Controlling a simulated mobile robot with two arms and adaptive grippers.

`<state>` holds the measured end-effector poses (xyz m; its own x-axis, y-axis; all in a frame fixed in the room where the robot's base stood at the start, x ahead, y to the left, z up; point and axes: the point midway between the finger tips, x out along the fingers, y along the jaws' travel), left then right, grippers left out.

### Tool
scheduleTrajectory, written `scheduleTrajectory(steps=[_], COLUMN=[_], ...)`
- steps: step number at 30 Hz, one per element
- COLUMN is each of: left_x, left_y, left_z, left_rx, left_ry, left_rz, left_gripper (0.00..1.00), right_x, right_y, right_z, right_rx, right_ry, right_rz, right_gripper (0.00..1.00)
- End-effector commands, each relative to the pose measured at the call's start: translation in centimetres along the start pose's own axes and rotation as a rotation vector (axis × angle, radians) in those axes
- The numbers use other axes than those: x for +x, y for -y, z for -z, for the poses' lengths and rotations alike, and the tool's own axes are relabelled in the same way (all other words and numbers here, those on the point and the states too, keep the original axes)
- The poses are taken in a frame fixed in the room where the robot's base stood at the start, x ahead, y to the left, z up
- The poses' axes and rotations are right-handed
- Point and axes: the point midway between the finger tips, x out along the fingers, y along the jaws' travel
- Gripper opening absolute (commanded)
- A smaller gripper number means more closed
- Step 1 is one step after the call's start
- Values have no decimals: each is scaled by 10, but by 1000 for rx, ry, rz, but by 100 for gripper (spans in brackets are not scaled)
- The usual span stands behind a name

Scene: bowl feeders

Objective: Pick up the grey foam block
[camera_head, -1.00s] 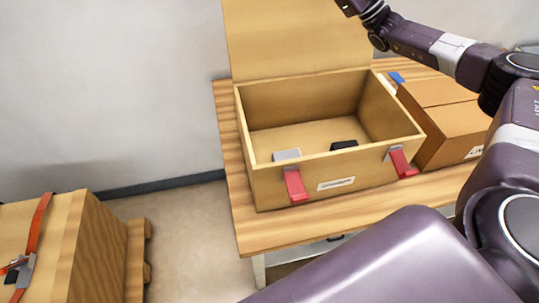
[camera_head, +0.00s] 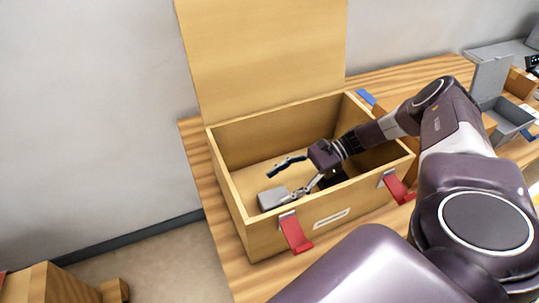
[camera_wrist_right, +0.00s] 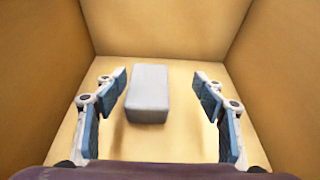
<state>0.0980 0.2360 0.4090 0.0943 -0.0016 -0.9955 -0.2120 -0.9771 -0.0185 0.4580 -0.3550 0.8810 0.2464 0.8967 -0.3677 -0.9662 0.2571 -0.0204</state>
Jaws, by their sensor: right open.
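The grey foam block (camera_head: 271,198) lies on the floor of the open wooden box (camera_head: 236,193), near its front left corner. In the right wrist view the foam block (camera_wrist_right: 149,92) lies ahead between the open fingers, closer to the left finger, with clear space on both sides. My right gripper (camera_head: 290,180) is inside the box, open and empty, just right of the block. It also shows in the right wrist view (camera_wrist_right: 163,95). My left gripper is not in view.
The box lid (camera_head: 262,60) stands open at the back. Red latches (camera_head: 296,232) hang on the front wall. The box walls enclose my gripper. The box stands on a wooden table (camera_head: 205,170). A grey open case (camera_head: 505,118) stands at the far right.

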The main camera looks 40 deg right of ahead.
Motion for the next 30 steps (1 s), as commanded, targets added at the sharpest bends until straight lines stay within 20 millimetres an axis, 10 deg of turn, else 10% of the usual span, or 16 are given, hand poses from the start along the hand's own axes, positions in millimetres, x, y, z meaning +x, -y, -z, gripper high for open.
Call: scheduleTrajectory(steps=[18,30], left_x=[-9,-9], left_y=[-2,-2], left_z=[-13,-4], left_rx=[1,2], left_ry=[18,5], left_rz=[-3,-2], left_gripper=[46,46], right_x=[71,77], right_y=[-14,-13], right_z=[8,8], right_rx=[21,21], right_ry=[-16,-17], right_rz=[-23,-19], right_gripper=[64,54])
